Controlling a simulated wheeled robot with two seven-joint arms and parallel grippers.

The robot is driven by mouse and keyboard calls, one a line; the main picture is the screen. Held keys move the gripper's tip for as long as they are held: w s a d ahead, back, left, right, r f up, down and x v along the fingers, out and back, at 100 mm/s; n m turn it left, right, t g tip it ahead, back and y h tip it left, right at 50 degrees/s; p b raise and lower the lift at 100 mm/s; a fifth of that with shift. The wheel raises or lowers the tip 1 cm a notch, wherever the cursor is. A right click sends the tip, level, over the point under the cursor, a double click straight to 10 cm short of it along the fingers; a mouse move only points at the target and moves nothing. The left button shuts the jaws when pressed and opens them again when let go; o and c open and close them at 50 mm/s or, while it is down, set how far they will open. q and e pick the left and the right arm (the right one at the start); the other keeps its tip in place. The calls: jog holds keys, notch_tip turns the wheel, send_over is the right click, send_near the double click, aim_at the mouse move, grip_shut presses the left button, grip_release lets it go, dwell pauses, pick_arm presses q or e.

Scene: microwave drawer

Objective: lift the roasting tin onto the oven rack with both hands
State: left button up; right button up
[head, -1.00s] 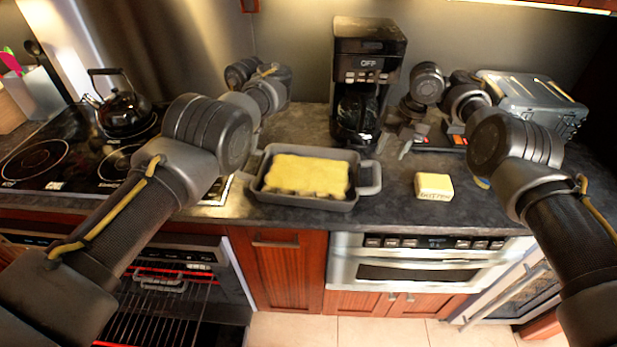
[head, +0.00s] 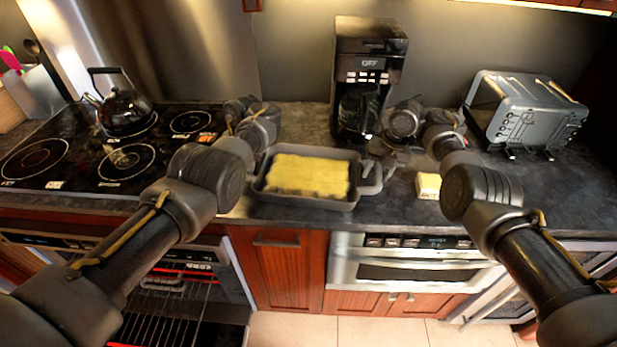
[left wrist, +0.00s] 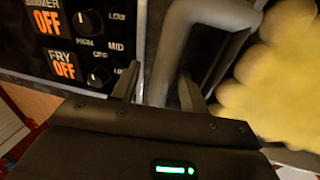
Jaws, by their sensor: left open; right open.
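The grey roasting tin (head: 312,202), filled with a yellow food, stands on the dark counter with a handle at each side. In the left wrist view, my left gripper (left wrist: 158,90) is open, with the tin's grey handle (left wrist: 165,55) between its fingers. In the head view my own left arm hides most of that gripper. My right gripper (head: 378,166) is open at the tin's right handle (head: 374,188); whether it touches the handle is not clear. The oven rack (head: 150,322) shows in the open oven at the lower left, partly behind my left arm.
A butter block (head: 428,185) lies right of the tin. A coffee maker (head: 368,65) stands behind it, and a toaster (head: 535,110) stands at the right. A kettle (head: 124,110) sits on the stovetop (head: 70,155) at the left.

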pick_arm(q)
jog(key=shift+d, duration=0.1)
grip_shut()
pick_arm(e)
grip_shut()
dwell(0.8)
pick_arm(q)
jog(key=shift+w+r, duration=0.1)
jog(key=shift+r, duration=0.1)
pick_arm(e)
jog(key=shift+w+r, duration=0.15)
jog(key=shift+r, duration=0.1)
